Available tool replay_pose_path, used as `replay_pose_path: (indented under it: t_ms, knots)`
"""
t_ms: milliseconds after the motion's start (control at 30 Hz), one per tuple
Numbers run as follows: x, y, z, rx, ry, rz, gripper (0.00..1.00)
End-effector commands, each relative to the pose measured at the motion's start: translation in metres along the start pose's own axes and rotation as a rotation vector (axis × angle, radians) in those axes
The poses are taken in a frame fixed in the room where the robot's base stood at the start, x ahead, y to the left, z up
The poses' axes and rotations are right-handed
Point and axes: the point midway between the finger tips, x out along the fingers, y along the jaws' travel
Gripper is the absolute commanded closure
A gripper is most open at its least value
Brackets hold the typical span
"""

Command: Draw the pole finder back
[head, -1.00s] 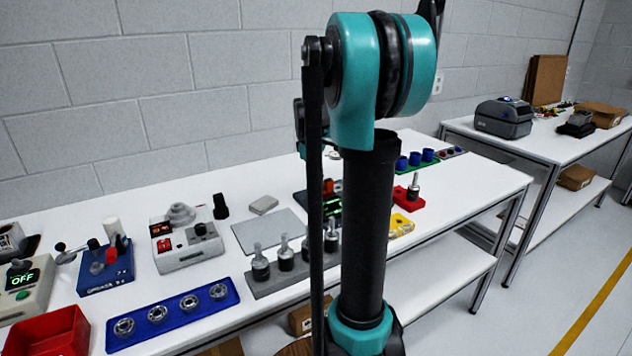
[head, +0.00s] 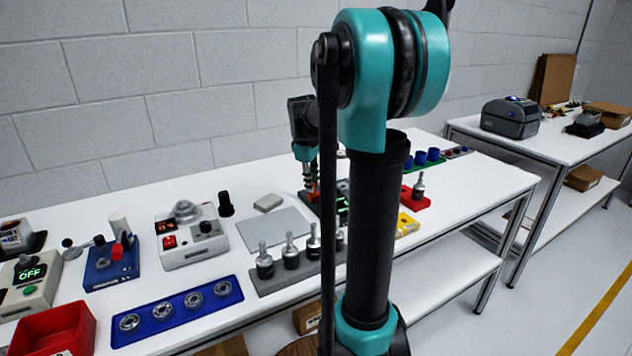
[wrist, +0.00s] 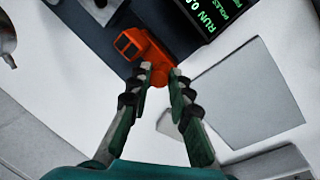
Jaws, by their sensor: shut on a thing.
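The orange pole finder (wrist: 160,48) stands on a dark base beside a black unit with a green display (wrist: 203,12) reading RUN and POLES in the wrist view. My gripper (wrist: 160,76) is shut on the near end of the orange part, one finger on each side. In the head view my gripper (head: 311,186) is low over the dark unit (head: 341,210) at the middle of the bench. The arm column hides part of the unit there, and the orange part is small and mostly covered.
A grey plate (head: 262,232) lies just left of the unit. A grey rack (head: 288,277) with several upright shafts stands in front of it. A yellow block (head: 407,224) and a red holder (head: 416,203) are to the right.

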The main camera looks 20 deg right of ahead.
Motion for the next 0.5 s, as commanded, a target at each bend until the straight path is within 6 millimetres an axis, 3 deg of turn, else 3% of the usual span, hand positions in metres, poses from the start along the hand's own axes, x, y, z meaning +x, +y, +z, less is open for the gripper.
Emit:
replay_pose_path:
  t_ms: [67, 100, 167, 500]
  knots:
    - [-0.0004, -0.0025, -0.0020, -0.002, 0.004, -0.006, 1.00]
    - [-0.0004, -0.0026, -0.0021, -0.002, 0.005, -0.006, 0.80]
    - [-0.0004, -0.0028, -0.0022, -0.003, 0.005, -0.006, 0.72]
    - [-0.0011, -0.0017, -0.0013, -0.001, 0.003, -0.004, 0.72]
